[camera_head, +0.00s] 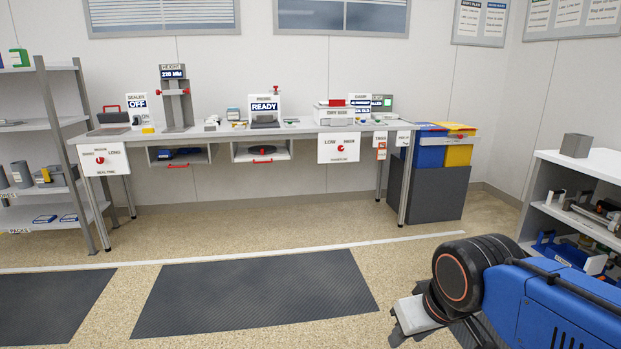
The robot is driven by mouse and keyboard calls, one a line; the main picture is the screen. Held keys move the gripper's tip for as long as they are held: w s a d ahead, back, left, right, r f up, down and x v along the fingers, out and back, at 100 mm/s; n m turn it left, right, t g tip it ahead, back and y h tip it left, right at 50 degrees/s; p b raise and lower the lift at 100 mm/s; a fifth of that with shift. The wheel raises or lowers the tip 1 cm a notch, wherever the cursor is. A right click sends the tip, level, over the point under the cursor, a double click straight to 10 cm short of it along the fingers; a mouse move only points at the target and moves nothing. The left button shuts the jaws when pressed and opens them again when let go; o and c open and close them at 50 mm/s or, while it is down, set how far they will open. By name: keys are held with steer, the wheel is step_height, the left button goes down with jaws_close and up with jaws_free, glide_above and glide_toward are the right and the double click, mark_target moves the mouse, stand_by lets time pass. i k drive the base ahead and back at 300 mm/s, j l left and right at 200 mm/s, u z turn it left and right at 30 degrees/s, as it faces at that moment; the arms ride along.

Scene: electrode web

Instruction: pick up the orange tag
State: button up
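A small orange-and-white piece (381,154) shows at the front right of the long workbench, beside a white panel. It looks like a tag, but it is too small to be sure. My arm comes in from the lower right. The pale end piece of my gripper (412,318) is low over the floor, far in front of the bench and well apart from the orange piece. Its fingers are mostly hidden or cut off, and I cannot tell if they are open.
The workbench (225,136) stands along the back wall with several devices on it. Blue and yellow bins (432,149) stand at its right end. Shelves stand at left (37,125) and right (598,164). Dark mats (255,292) lie on clear floor in front.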

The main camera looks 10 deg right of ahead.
mark_target(382, 153)
steer(key=i+l, duration=0.4)
steer(key=i+l+u, duration=0.1)
steer(key=i+l, duration=0.75)
steer(key=i+l+u, duration=0.1)
steer(key=i+l, duration=0.3)
steer(key=l, duration=0.15)
steer(key=i+l, duration=0.35)
steer(key=l, duration=0.15)
steer(key=i+l+u, duration=0.1)
steer(key=i+l, duration=0.3)
steer(key=l, duration=0.15)
steer(key=i+l, duration=0.35)
steer(key=l, duration=0.15)
steer(key=i+l+u, duration=0.1)
steer(key=i+l, duration=0.3)
steer(key=l, duration=0.15)
